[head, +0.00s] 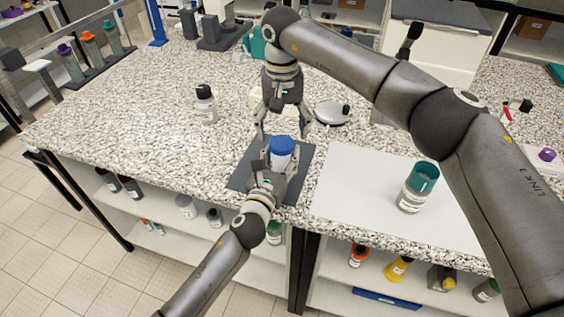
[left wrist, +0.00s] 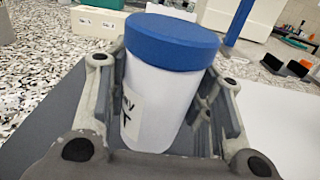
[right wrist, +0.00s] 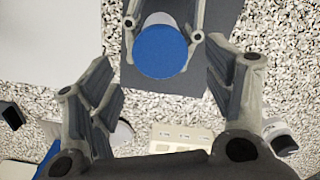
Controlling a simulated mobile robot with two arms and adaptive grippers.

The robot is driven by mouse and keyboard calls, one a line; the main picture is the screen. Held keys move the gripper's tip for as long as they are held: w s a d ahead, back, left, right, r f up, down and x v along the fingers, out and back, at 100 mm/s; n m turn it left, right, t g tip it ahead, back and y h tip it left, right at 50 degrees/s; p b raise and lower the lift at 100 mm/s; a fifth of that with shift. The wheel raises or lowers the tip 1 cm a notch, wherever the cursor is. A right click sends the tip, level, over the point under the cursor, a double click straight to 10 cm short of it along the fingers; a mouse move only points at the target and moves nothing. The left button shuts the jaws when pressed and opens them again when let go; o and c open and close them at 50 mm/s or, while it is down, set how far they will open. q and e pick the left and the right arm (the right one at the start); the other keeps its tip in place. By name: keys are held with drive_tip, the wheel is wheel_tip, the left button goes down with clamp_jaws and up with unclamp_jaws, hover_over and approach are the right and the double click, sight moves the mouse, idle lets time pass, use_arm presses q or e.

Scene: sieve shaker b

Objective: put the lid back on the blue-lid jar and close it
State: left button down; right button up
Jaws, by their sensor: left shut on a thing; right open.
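I cannot tell whether the lid is tight. In the head view, the blue lid (head: 282,145) is over the dark mat (head: 240,178) near the bench's front edge. My left gripper (head: 281,163) is shut on the jar's body from the front, below the lid. My right gripper (head: 283,132) is open and empty, pointing down at the jar from behind. In the right wrist view the lid (right wrist: 160,52) lies just beyond the spread fingers, untouched.
A jar with a teal top (head: 418,187) stands on the white mat (head: 345,190) to the right. A black-capped bottle (head: 205,104) stands to the left. A round grey dish-like device (head: 332,112) is close behind the right gripper. The bench's left part is mostly free.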

drive_tip(key=shift+o, duration=0.3)
drive_tip(key=o, duration=0.5)
wheel_tip(320, 180, up, 12)
idle(0.3)
use_arm(q)
drive_tip(key=c, duration=0.6)
unclamp_jaws()
